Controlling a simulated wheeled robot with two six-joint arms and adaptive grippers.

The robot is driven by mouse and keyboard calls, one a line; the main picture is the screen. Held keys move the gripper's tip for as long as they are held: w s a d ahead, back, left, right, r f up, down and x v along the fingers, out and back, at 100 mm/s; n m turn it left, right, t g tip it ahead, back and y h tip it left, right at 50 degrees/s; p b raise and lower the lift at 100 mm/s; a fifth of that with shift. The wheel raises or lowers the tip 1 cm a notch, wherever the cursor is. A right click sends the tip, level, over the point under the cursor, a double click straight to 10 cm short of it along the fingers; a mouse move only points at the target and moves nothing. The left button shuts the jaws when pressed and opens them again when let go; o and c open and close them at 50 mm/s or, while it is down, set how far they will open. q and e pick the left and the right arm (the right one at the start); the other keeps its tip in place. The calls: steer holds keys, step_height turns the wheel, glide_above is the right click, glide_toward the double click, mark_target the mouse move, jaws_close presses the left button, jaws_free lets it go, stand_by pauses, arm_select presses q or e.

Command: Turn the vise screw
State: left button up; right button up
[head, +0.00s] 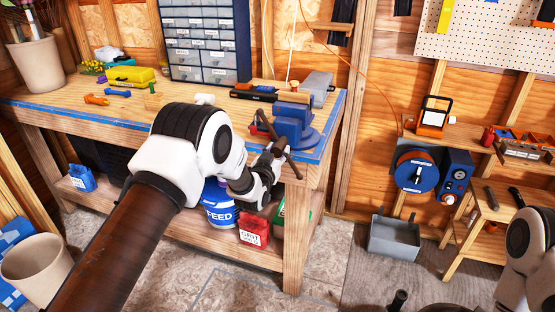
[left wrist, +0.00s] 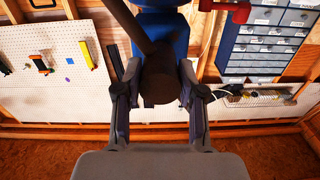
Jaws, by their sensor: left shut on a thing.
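The blue vise (head: 293,122) is fixed at the right front corner of the wooden workbench. Its dark vise screw (left wrist: 160,80) faces my left wrist camera, with the blue vise body (left wrist: 165,30) behind it. A dark handle bar (left wrist: 128,25) runs through the screw head and slants; it also shows in the head view (head: 292,166). My left gripper (head: 277,158) is in front of the vise. Its two fingers (left wrist: 160,92) are on either side of the screw head, closed on it. My right gripper is not in view.
The workbench (head: 110,112) carries small tools, a yellow box (head: 130,76) and a drawer cabinet (head: 205,40). A blue feed bucket (head: 218,212) and red box (head: 254,231) are on the shelf below. A grey bin (head: 394,238) stands on the floor at right.

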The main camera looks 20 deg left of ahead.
arm_select(q)
steer(key=m+b, duration=0.2)
steer(key=m, duration=0.1)
steer(key=shift+f+m, duration=0.25)
steer(key=shift+m, duration=0.05)
steer(key=shift+r+m+b, duration=0.1)
steer(key=shift+m+b, duration=0.8)
steer(key=shift+m, duration=0.2)
steer(key=o, duration=1.1)
steer(key=shift+s+r, duration=0.1)
steer(key=shift+r, duration=0.05)
